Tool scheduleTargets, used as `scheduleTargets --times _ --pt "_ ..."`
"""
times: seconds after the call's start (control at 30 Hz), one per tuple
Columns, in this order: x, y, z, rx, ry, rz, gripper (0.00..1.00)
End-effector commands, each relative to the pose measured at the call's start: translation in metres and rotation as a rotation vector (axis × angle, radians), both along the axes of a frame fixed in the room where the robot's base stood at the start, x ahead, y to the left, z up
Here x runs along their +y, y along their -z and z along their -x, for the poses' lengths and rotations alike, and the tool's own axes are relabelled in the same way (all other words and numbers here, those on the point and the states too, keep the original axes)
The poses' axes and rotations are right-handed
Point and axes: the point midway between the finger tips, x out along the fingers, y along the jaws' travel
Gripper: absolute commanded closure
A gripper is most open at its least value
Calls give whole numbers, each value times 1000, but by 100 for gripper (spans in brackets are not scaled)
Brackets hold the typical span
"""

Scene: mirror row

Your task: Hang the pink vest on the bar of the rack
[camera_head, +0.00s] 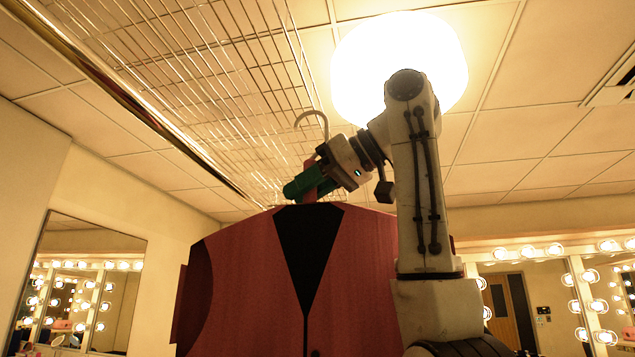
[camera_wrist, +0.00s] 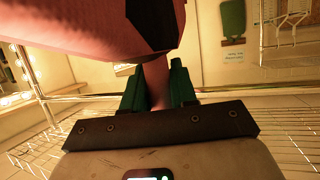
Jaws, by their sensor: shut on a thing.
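The pink vest (camera_head: 250,270), with a dark V-shaped neck, hangs upright and fills the lower middle of the head view. My gripper (camera_head: 308,186) has green fingers and is shut on the neck of the vest's hanger, just above the collar. The pale hanger hook (camera_head: 314,117) curves up above my fingers. The shiny bar of the rack (camera_head: 150,115) runs diagonally at upper left, apart from the hook in the picture. In the wrist view the vest (camera_wrist: 75,22) is at the top, and a pinkish neck piece stands between my fingers (camera_wrist: 157,88).
A wire grid (camera_head: 225,60) spreads overhead beside the bar. A bright round lamp (camera_head: 400,45) is behind my arm. Mirrors with bulbs stand at left (camera_head: 85,280) and right (camera_head: 525,300). A green shape (camera_wrist: 233,18) on the wall shows in the wrist view.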

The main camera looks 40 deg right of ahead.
Motion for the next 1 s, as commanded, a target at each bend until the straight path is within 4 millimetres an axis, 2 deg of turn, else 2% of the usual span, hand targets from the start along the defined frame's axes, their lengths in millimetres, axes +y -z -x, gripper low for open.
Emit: scheduleTargets --times 1.0 --pt "44 -3 -60 -1 -3 -1 100"
